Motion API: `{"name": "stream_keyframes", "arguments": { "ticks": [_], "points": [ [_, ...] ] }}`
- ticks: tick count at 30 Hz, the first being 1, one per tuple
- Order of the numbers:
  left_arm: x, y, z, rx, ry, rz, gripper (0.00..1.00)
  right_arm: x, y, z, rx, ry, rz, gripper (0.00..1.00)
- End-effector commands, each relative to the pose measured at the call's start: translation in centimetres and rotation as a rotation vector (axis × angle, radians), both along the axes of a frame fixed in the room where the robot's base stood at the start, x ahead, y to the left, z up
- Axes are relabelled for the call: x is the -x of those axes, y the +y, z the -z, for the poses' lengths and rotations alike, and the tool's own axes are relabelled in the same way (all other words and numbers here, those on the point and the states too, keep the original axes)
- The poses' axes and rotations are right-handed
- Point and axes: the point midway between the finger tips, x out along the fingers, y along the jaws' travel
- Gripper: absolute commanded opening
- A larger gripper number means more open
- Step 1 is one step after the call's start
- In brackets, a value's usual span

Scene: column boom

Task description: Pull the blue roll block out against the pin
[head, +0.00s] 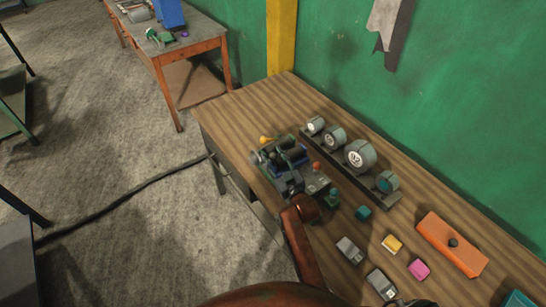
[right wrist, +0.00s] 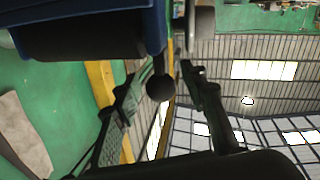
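The blue roll block (right wrist: 92,28) fills the upper left of the right wrist view, with a dark roller along its lower side. In the head view the blue block (head: 293,162) sits in a small dark machine on the wooden bench, partly covered by dark parts. A dark ball knob (right wrist: 160,88) hangs beside the block in the right wrist view. My right gripper (right wrist: 172,72) has its fingers apart on either side of the knob, with a gap visible at the right finger. In the head view it blends with the machine. My left gripper is not seen.
A rack of grey rollers (head: 360,154) stands behind the machine to the right. An orange block with a black knob (head: 452,244) and several small coloured blocks lie on the right of the bench (head: 232,112). A green wall is behind.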

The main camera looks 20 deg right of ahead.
Motion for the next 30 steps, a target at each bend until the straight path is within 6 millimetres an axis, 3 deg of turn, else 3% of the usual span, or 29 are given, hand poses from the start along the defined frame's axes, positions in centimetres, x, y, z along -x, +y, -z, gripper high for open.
{"name": "stream_keyframes", "arguments": {
  "ticks": [6, 16, 26, 30],
  "points": [
    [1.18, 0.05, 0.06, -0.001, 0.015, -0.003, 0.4, 0.01, 0.02, 0.0, 0.0, 0.0, 0.0, 0.23],
    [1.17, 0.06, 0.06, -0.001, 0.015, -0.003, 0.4, 0.01, 0.03, 0.01, 0.0, 0.0, -0.001, 0.0],
    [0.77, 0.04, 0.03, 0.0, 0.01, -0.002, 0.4, 0.03, 0.03, 0.02, 0.0, 0.0, -0.001, 0.0],
    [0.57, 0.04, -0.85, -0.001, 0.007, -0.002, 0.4, 0.87, -0.33, -0.13, 0.002, 0.003, 0.0, 0.0]
  ]
}}
